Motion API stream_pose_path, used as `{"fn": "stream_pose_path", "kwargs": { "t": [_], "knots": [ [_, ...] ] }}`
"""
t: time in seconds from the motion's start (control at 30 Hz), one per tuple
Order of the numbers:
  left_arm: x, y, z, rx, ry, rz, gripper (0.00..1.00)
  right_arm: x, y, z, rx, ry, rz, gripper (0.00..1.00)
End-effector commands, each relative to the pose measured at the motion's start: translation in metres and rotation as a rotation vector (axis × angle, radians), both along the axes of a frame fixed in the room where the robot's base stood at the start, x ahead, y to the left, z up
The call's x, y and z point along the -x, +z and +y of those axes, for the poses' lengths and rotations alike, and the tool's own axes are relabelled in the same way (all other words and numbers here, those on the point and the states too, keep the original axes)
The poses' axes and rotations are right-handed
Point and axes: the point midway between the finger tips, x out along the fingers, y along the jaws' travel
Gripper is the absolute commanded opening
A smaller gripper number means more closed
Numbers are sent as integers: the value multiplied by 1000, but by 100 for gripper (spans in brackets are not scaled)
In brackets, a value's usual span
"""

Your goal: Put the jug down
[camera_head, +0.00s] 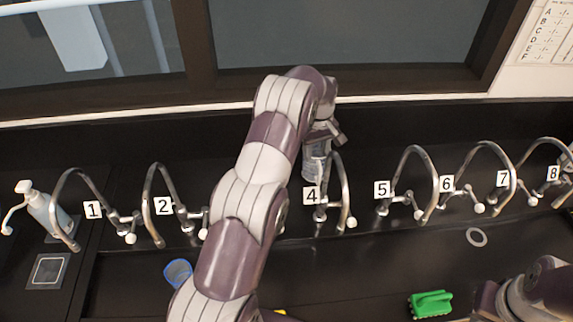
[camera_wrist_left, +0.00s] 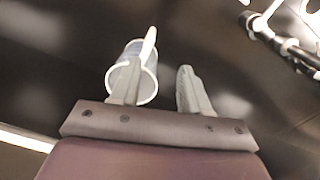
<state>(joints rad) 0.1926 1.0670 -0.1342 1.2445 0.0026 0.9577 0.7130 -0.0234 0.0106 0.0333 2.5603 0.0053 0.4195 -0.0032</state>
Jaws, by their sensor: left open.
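My left gripper (camera_head: 325,134) is in front of the tap numbered 4, partly hidden by its own arm. In the left wrist view its two fingers (camera_wrist_left: 162,70) stand apart. A clear jug (camera_head: 315,166) with a pale rim is just below the gripper, beside tap 4. In the left wrist view the jug (camera_wrist_left: 146,88) is at the left finger, with its pale handle close to that fingertip. Whether the handle touches the finger, and what is under the jug, I cannot tell. My right gripper is not in view; only part of that arm shows at bottom right.
Curved metal taps with number labels line the back, including tap 5 (camera_head: 425,165) close by on the right. A blue-rimmed cup (camera_head: 178,272), a green brush (camera_head: 431,304) and a grey ring (camera_head: 476,237) lie in front. A soap bottle (camera_head: 45,208) stands far left.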

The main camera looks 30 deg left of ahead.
Motion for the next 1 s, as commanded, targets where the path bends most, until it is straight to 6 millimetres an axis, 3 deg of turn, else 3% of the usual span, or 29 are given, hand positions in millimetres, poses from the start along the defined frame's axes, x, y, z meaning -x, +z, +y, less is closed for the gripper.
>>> {"fn": "stream_pose_path", "kwargs": {
  "t": [0.07,0.2,0.23,0.47,0.67,0.8,1.0],
  "knots": [
    [1,-5,0,1,-50,4,46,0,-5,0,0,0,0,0],
    [1,-43,-1,2,-70,4,46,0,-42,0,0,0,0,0],
    [1,-38,-1,2,-70,7,46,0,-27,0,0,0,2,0],
    [0,-71,-2,2,-67,3,46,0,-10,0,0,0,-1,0],
    [-1,-100,-9,3,-67,6,46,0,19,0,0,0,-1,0],
    [-2,-123,-9,3,-65,3,46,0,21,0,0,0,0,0],
    [-2,-127,-8,2,-65,1,46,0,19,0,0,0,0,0]
  ]
}}
